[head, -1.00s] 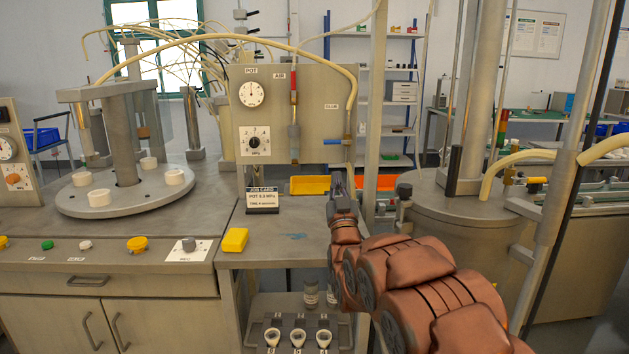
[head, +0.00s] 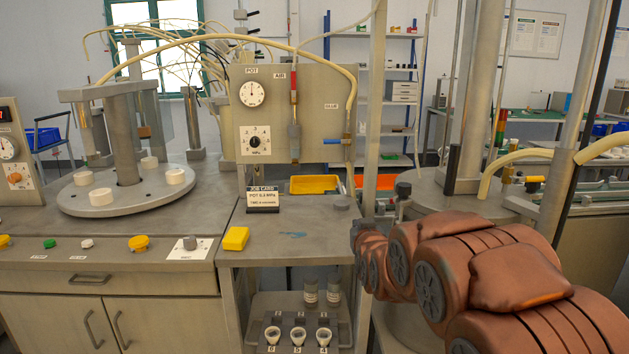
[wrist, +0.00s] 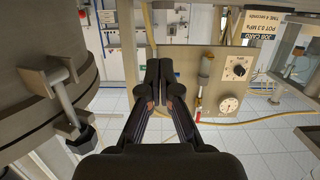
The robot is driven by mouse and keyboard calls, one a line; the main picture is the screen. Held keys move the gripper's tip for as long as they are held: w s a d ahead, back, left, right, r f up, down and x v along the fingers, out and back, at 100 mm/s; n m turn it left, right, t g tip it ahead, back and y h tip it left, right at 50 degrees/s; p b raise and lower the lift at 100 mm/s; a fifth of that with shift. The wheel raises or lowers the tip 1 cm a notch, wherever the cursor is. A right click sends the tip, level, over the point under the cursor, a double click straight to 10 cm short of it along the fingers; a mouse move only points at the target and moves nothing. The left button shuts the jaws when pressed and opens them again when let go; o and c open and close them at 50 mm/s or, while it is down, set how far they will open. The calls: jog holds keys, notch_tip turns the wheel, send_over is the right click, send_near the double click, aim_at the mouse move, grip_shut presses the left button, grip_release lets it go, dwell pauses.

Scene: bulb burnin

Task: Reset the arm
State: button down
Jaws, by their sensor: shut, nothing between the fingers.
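My arm shows as copper-coloured links at the lower right of the head view, over the right side of the work area. The gripper itself is hidden behind the links there. In the wrist view my gripper (wrist: 159,88) is shut, its two dark fingers together with nothing between them. It is in the air, apart from the panel (wrist: 215,75), which appears upside down beside it. In the head view the same grey panel with the POT dial (head: 252,93) stands behind the small bench (head: 285,250).
A job card (head: 262,199) and a yellow block (head: 235,239) are on the small bench. A rack of small cups (head: 297,338) is below it. A turntable (head: 120,200) stands at left. A large metal drum (head: 470,207) is close to my arm at right.

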jog(key=s+d+f+g, duration=0.2)
jog(key=s+f+g, duration=0.2)
jog(key=s, duration=0.5)
jog(key=s+d+f+g, duration=0.1)
jog(key=s+f+g, duration=0.25)
jog(key=s, duration=0.55)
jog(key=s+d+f+g, duration=0.2)
jog(key=s+f+g, duration=0.15)
jog(key=s, duration=0.55)
jog(key=s+d+f+m+g, duration=0.15)
jog(key=s+g, duration=0.65)
jog(key=s, duration=1.9)
notch_tip(320, 180, up, 19)
jog(key=t+p, duration=0.1)
jog(key=p, duration=1.7)
jog(key=shift+s+d+h, duration=0.15)
jog(key=shift+d+h, duration=0.05)
jog(key=shift+h, duration=0.2)
jog(key=shift+s+n, duration=0.1)
jog(key=shift+n, duration=0.15)
